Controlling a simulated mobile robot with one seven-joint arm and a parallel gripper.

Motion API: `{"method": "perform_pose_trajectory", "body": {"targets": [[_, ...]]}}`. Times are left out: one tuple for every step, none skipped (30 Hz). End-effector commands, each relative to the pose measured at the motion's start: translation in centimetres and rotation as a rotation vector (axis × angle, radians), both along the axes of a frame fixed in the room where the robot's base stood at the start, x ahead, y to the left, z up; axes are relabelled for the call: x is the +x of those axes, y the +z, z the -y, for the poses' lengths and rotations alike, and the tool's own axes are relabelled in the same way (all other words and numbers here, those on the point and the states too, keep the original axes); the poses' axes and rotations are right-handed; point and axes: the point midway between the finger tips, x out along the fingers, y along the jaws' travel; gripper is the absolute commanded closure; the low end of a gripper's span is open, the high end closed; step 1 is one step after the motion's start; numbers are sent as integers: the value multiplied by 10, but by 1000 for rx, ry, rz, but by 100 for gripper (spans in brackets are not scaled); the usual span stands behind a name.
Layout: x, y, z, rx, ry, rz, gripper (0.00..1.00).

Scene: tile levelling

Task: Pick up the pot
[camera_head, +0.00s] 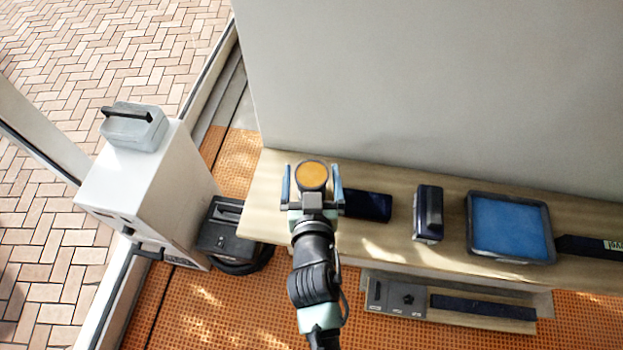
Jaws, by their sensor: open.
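A small round pot (312,176) with a dark rim and an orange-yellow top is at the left end of the light wooden bench (270,205). My gripper (311,183) is open, with one finger to the left of the pot and one to the right. A gap shows between the pot and each finger in this view. My gripper's body hides the pot's near lower side. I cannot tell how far down the fingers reach beside it.
A dark flat box (367,206), an upright dark block (428,213) and a blue tray (509,228) stand to the right on the bench. A wall (430,80) rises behind. A white cabinet (150,190) and a black case (225,230) are at left.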

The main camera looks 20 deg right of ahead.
Motion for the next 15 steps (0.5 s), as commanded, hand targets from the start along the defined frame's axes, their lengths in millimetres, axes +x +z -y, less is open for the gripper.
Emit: {"method": "perform_pose_trajectory", "body": {"targets": [[7, 0, 2, 0, 0, 0, 0], [10, -1, 4, 0, 0, 1, 0], [13, -2, 5, 0, 0, 1, 0], [14, -3, 6, 0, 0, 1, 0], [16, -4, 6, 0, 0, 1, 0], [18, -5, 7, 0, 0, 1, 0], [18, -5, 7, 0, 0, 1, 0], [19, -5, 8, 0, 0, 1, 0], [19, -6, 8, 0, 0, 1, 0], [19, -6, 8, 0, 0, 1, 0], [19, -6, 8, 0, 0, 1, 0], [19, -6, 8, 0, 0, 1, 0], [18, -6, 8, 0, 0, 1, 0], [18, -6, 8, 0, 0, 1, 0], [18, -6, 7, 0, 0, 1, 5]]}}
